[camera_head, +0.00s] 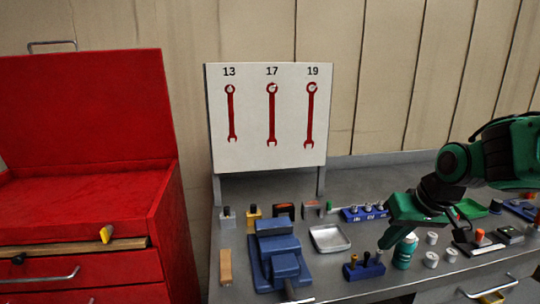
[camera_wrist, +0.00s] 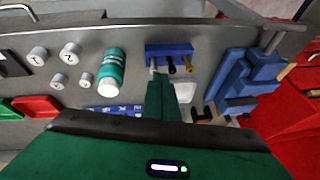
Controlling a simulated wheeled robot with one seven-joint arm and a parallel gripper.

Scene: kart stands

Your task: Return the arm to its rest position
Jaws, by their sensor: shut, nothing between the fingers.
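My gripper (camera_head: 388,243) hangs over the right half of the grey workbench (camera_head: 345,288), at the end of my green and black arm, which comes in from the right edge of the head view. The gripper points down and to the left. Its green fingers (camera_wrist: 160,85) are closed together in the wrist view, with nothing seen between them. In the wrist view the fingertips overlap the near side of a blue holder (camera_wrist: 168,48) with several pegs. A teal bottle (camera_wrist: 110,72) stands to the left of the fingers there. Contact with either cannot be told.
A blue vise (camera_head: 275,250) and a metal tray (camera_head: 329,238) lie left of the gripper. White-topped cylinders (camera_head: 431,260) stand right of the bottle. A board (camera_head: 268,150) with red wrenches stands behind. A red tool cabinet (camera_head: 85,200) is at left. Space above the bench's middle is clear.

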